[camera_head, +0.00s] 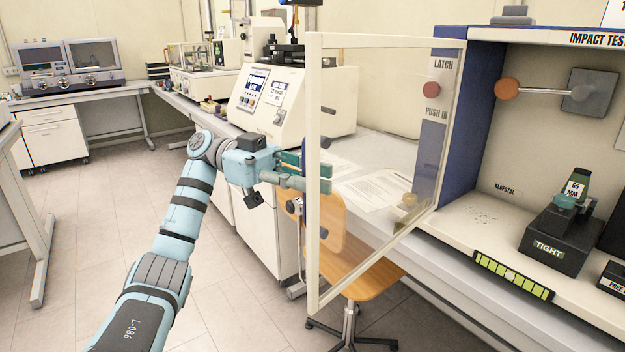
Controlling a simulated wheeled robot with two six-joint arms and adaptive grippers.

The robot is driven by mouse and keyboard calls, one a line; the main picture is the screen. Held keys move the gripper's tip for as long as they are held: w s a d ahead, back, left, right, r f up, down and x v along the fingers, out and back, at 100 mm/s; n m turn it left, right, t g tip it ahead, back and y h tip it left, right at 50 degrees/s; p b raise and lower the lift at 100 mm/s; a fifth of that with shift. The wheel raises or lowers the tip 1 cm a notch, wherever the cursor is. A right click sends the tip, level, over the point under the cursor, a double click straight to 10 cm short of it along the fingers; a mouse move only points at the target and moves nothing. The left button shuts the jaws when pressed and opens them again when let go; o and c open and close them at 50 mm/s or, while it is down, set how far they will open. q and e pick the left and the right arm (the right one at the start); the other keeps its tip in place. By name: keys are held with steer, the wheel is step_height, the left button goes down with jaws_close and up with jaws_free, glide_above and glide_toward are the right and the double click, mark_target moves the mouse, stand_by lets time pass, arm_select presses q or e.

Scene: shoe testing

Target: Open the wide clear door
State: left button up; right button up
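The wide clear door (368,90) has a cream frame and stands swung out from the impact tester cabinet (462,125), its hinged side at the cabinet's left edge. Its free edge (313,180) points toward me. My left gripper (330,178) is at the left of this free edge, with its teal fingers close to the frame. The fingers look parted, with a gap between them. Whether they touch the frame I cannot tell. My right gripper is not in view.
Inside the cabinet are an orange-tipped pendulum (507,89) and a black clamp block (556,240). A wooden chair (350,265) stands below the door. Benches with machines (268,95) line the back. The floor at left is clear.

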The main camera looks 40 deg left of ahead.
mark_target(334, 113)
arm_select(q)
step_height(334, 113, up, 10)
stand_by(0.6)
